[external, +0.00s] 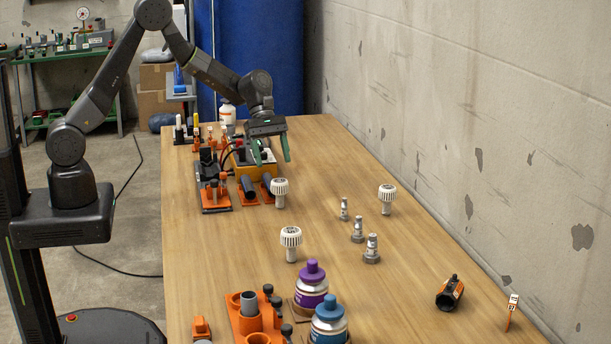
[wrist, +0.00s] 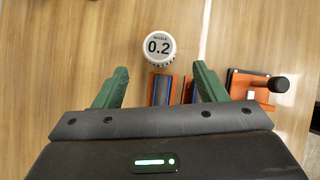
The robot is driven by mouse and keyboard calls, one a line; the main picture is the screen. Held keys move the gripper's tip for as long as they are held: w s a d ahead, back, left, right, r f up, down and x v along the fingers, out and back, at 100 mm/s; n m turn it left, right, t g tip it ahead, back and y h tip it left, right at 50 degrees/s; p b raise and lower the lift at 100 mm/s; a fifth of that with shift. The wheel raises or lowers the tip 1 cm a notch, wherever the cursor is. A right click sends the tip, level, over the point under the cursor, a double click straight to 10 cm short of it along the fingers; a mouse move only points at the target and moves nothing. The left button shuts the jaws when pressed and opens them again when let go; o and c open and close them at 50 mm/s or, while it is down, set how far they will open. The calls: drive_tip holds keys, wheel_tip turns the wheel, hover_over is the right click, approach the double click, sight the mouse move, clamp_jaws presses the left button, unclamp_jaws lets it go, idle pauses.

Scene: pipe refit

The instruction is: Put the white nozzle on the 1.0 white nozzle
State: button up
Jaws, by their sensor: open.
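Three white ribbed-cap nozzles stand upright on the table in the external view: one near my gripper (external: 280,187), one nearer the camera (external: 291,238), and one toward the wall (external: 387,193). Their labels are too small to read there. In the wrist view a white nozzle marked 0.2 (wrist: 160,47) stands just beyond the gap between my fingertips. No 1.0 label is legible. My gripper (external: 270,150) is open and empty, above the far part of the table, with its green fingers apart; they also show in the wrist view (wrist: 161,72).
Several grey metal fittings (external: 357,229) stand right of centre. Orange holders with dark tubes (external: 248,188) lie under my gripper. Purple (external: 312,285) and blue-capped (external: 329,320) bottles and an orange rack (external: 244,318) are at the front.

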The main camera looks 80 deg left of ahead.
drive_tip(key=shift+o, duration=0.4)
drive_tip(key=shift+a+r, duration=0.35)
drive_tip(key=shift+r, duration=0.15)
